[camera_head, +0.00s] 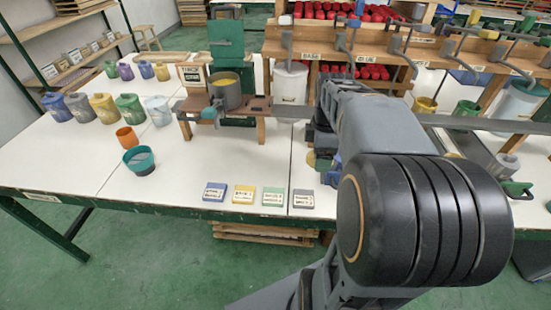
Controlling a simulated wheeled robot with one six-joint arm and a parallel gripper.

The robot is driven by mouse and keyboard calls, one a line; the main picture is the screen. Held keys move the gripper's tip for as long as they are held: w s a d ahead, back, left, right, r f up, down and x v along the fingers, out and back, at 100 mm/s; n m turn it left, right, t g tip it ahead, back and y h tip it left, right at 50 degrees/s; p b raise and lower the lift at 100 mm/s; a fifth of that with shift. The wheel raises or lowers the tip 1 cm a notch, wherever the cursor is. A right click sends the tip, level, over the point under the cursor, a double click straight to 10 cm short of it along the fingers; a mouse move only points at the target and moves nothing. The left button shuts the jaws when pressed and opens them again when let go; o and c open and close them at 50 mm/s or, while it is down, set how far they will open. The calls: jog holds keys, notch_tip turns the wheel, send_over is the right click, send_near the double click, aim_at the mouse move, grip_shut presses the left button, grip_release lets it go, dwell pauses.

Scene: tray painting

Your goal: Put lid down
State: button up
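My arm fills the right half of the head view. A dark part at its far end, perhaps my gripper (318,143), shows at the left edge of the arm, mostly hidden. I cannot see its fingers or whether it holds anything. Small yellow and blue items show just below it, partly covered by the arm. I cannot pick out a lid with certainty. A grey pot (225,88) with yellow paint stands uncovered on a small wooden stand (258,104). A dark green flat piece (516,188), which may be a lid, lies at the far right.
Several coloured jugs (103,108) stand at the left of the white table (75,155). An orange cup (128,138) and a teal-rimmed bowl (139,160) stand nearer. Several labelled tiles (244,194) line the front edge.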

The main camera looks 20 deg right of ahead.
jog(key=w+a+f, duration=0.3)
jog(key=w+f, duration=0.1)
jog(key=w, duration=0.4)
jog(key=b, duration=0.2)
send_over(281, 170)
jog(key=f, duration=0.4)
jog(key=shift+s+d+f, duration=0.15)
jog(key=shift+s+f, duration=0.15)
jog(key=shift+f, duration=0.05)
jog(key=shift+w+f, duration=0.3)
jog(key=shift+f, duration=1.7)
jog(key=shift+b, duration=0.3)
jog(key=shift+f, duration=0.2)
jog(key=o, duration=0.8)
jog(key=shift+o, duration=0.2)
jog(key=shift+r, duration=0.1)
jog(key=shift+r, duration=0.1)
